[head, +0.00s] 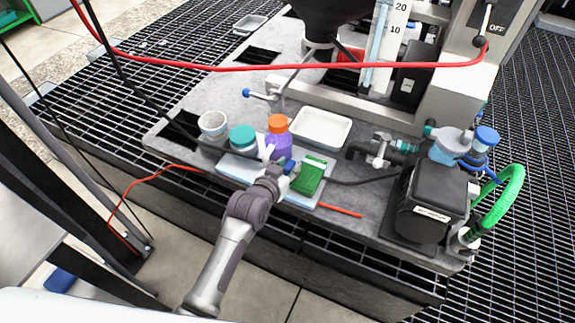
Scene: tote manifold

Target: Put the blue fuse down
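My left gripper (279,163) reaches in from the bottom over a light blue-grey tray (238,168) on the grey bench. A small blue piece, which looks like the blue fuse (289,165), shows at its fingertips. The gripper seems shut on it, though the fingers hide part of it. A green block (309,175) stands on the tray just right of the fingertips. My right gripper is not in view.
A white cup (212,125), a teal-lidded jar (243,139) and an orange-capped purple bottle (278,138) stand behind the gripper. An empty white tray (321,128) lies behind right. A black pump (433,200) is at right. A red hose (260,67) crosses above.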

